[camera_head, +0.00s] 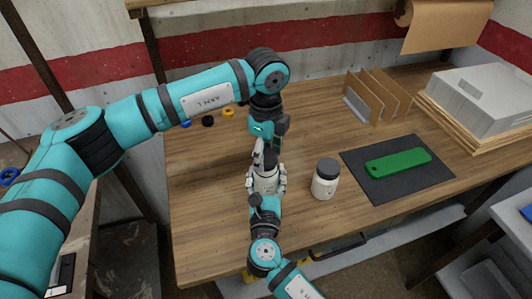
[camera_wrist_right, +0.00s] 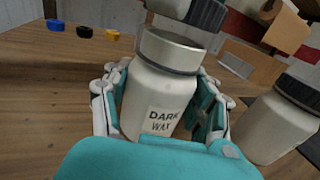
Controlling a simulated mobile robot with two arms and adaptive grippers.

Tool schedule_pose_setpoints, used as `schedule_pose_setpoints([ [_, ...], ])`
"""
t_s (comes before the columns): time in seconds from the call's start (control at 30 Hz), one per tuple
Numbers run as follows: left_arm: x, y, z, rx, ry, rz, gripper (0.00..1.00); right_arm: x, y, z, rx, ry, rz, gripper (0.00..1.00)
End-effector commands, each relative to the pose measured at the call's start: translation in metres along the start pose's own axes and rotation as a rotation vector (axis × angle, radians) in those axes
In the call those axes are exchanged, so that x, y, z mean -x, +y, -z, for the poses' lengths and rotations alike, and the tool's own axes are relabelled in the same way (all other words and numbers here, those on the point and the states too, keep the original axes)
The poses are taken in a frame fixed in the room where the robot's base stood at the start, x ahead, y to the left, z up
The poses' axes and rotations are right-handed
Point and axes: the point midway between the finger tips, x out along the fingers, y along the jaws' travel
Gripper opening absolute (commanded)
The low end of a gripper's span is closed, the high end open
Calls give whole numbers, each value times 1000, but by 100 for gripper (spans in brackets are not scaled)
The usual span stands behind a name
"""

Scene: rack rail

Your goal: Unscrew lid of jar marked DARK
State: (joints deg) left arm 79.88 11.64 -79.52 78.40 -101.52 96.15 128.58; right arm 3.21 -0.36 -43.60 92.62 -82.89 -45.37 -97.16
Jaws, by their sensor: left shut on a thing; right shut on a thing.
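The jar marked DARK (camera_wrist_right: 160,105) is white and upright, and its label reads DARK WAX. My right gripper (camera_head: 267,186) is shut around its body; its fingers flank the jar in the right wrist view. A grey neck shows at the jar's top in that view. A dark grey lid (camera_wrist_right: 205,14) shows above the neck, seemingly apart from it, cut by the frame's top edge. My left gripper (camera_head: 268,152) comes from above and is shut on the lid. Its fingers partly hide the lid in the head view.
A second white jar (camera_head: 324,187) with a dark lid stands to the right. A green plate (camera_head: 398,162) lies on a dark mat (camera_head: 425,187). Small blue, black and yellow rings (camera_head: 228,112) lie behind. Cardboard dividers (camera_head: 385,95) stand at the back. The table's left is clear.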

Motion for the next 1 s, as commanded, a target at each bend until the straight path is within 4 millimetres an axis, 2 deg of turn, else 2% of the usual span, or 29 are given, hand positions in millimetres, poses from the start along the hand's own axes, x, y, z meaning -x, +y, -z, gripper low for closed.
schedule_pose_setpoints([
  [0.23, 5, 0, 0, 0, 0, 2, 13, 0, 0, 0, 0, -1, 0, 0],
  [0.53, 39, 0, 0, -1, -1, 2, 13, 0, 0, 0, 0, -1, 0, 0],
  [0.73, 40, 0, 0, 0, 0, 0, 13, 0, 0, 0, 0, -1, 0, 0],
  [0.77, 40, 0, 0, 0, 0, 0, 13, 0, 0, 0, 0, -1, 0, 59],
  [0.97, 40, 0, 0, 0, 0, 0, 13, 0, 0, 0, 0, -1, 0, 85],
  [1.0, 40, 0, 0, 0, 0, 0, 13, 0, 0, 0, 0, -1, 0, 86],
])
